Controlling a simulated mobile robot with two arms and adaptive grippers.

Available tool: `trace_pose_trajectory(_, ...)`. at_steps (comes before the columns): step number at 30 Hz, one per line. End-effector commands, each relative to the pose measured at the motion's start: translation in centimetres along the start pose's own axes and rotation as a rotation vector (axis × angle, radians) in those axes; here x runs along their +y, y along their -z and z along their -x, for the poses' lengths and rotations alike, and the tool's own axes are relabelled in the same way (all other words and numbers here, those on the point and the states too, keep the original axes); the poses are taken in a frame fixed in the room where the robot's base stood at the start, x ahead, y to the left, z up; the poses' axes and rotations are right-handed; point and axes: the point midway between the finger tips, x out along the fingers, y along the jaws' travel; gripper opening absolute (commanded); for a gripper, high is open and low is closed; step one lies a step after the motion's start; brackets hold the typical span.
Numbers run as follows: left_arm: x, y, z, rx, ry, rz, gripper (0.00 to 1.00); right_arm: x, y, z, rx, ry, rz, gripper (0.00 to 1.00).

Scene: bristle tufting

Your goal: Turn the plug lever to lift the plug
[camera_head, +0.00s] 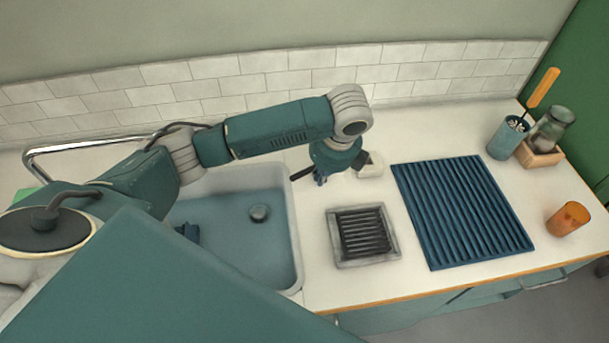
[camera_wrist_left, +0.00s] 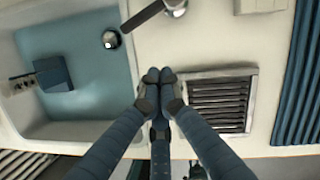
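The plug lever (camera_wrist_left: 143,15) is a dark bar on a round metal pivot (camera_wrist_left: 175,7) at the top of the left wrist view. It points down and left toward the sink. In the head view a short dark part of the lever (camera_head: 302,173) shows left of my left gripper (camera_head: 320,179); the rest is hidden. In the left wrist view the gripper's fingertips (camera_wrist_left: 158,76) are together, with nothing visible between them, apart from the lever in the picture. The round plug (camera_head: 259,213) is in the sink; it also shows in the left wrist view (camera_wrist_left: 111,39). My right gripper is out of view.
The sink (camera_head: 297,245) holds bluish water and a blue block (camera_head: 190,233). A square grate (camera_head: 362,234) and ribbed blue mat (camera_head: 462,210) lie to the right. A white block (camera_head: 370,165) stands near the gripper.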

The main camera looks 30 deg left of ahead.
Motion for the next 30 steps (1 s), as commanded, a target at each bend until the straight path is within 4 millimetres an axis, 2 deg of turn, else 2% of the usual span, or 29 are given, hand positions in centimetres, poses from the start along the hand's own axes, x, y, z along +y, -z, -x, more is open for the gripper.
trace_pose_trajectory(11,0.2,0.0,-7.9,0.001,-0.004,-0.001,0.0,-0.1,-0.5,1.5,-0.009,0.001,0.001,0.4)
trace_pose_trajectory(13,0.1,-1.5,-7.8,-0.002,-0.001,0.003,0.0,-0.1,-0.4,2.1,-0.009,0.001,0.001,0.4)
trace_pose_trajectory(18,0.1,-3.3,-8.5,-0.001,-0.002,-0.002,0.0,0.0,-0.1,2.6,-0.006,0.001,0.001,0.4)
trace_pose_trajectory(30,0.1,-4.0,-8.8,0.0,0.0,-0.003,0.0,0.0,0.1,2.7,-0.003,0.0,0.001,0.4)
